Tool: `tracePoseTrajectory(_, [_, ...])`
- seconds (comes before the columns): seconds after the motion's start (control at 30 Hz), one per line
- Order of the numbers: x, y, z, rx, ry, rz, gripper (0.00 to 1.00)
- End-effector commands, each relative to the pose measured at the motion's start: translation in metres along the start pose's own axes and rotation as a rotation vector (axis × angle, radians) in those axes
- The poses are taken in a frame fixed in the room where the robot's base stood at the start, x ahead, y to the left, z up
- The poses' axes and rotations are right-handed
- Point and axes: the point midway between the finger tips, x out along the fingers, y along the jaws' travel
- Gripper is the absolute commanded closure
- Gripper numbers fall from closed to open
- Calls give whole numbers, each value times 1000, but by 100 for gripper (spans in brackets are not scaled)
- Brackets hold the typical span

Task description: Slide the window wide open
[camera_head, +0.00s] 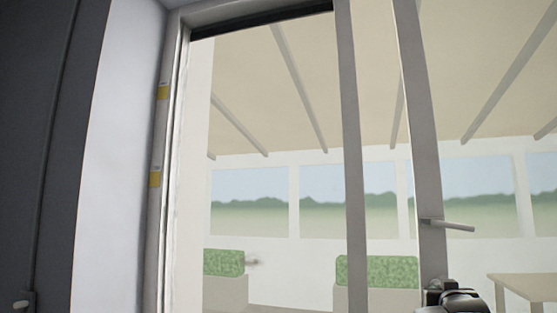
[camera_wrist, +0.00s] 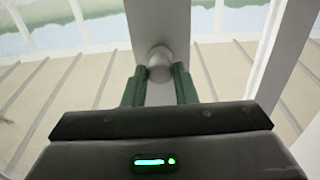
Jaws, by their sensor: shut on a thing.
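The window is tall, with a pale grey frame (camera_head: 174,150). Two grey uprights stand in it, a left one (camera_head: 352,150) and a right one (camera_head: 420,110). A grey lever (camera_head: 452,226) sticks out to the right from the right upright. My gripper is at the lower right of the head view, close to this upright and below the lever; its fingertips are not clear there. In the wrist view my gripper (camera_wrist: 160,68) has its green fingers on either side of a round grey handle (camera_wrist: 159,57) on an upright, and is shut on it. I cannot tell how this handle joins the lever.
Yellow labels (camera_head: 155,179) mark the left jamb. A dark wall or door (camera_head: 35,120) stands at far left. Beyond the window are green planters (camera_head: 223,262), a pale table (camera_head: 525,287) and a slatted roof.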

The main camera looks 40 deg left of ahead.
Motion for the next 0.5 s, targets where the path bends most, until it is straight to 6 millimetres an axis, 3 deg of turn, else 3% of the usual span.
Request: tracePoseTrajectory(0.5, [1, 6, -2, -1, -1, 2, 91])
